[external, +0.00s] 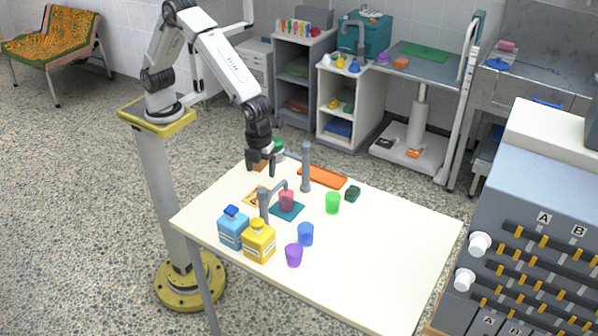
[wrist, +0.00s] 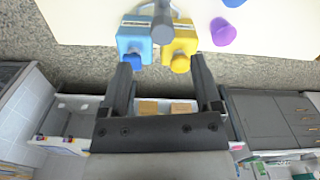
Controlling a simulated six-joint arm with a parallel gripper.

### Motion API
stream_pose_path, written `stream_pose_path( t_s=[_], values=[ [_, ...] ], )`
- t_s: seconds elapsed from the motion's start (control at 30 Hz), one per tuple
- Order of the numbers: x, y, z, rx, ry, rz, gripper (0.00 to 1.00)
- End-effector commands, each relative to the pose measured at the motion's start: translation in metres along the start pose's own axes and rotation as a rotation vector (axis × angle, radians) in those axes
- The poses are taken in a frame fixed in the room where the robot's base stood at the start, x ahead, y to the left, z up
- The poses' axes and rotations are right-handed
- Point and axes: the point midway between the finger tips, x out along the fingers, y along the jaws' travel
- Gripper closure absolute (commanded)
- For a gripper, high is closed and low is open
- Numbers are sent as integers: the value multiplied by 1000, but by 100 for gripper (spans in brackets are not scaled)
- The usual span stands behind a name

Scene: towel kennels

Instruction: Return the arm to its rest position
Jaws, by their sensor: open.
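My gripper (external: 261,168) is open and empty. It hangs fingers down over the far left part of the white table (external: 385,255), beside a grey post. In the wrist view my gripper (wrist: 162,76) has its two dark fingers spread wide, with nothing between them. My arm is bent, reaching from its yellow-topped pedestal toward the table. A light blue bottle (wrist: 134,40) and a yellow bottle (wrist: 180,42) show beyond the fingertips; both stand near the front left table edge in the external view.
Grey posts (external: 306,167) rise near the gripper. A red cup (external: 286,198) stands on a teal mat (external: 291,213). Green (external: 333,203), blue (external: 306,234) and purple (external: 293,256) cups stand nearby. An orange tray (external: 322,177) lies at the back. The table's right side is clear.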

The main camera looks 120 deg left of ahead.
Motion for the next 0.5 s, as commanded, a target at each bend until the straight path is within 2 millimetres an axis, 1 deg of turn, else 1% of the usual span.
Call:
stream_pose_path(
  t_s=[0.17,0.27,0.5],
  values=[
    [-3,15,16,-153,10,-24,19],
    [-4,29,29,-285,21,-44,19],
    [-4,73,62,-656,64,-96,19]
  ],
)
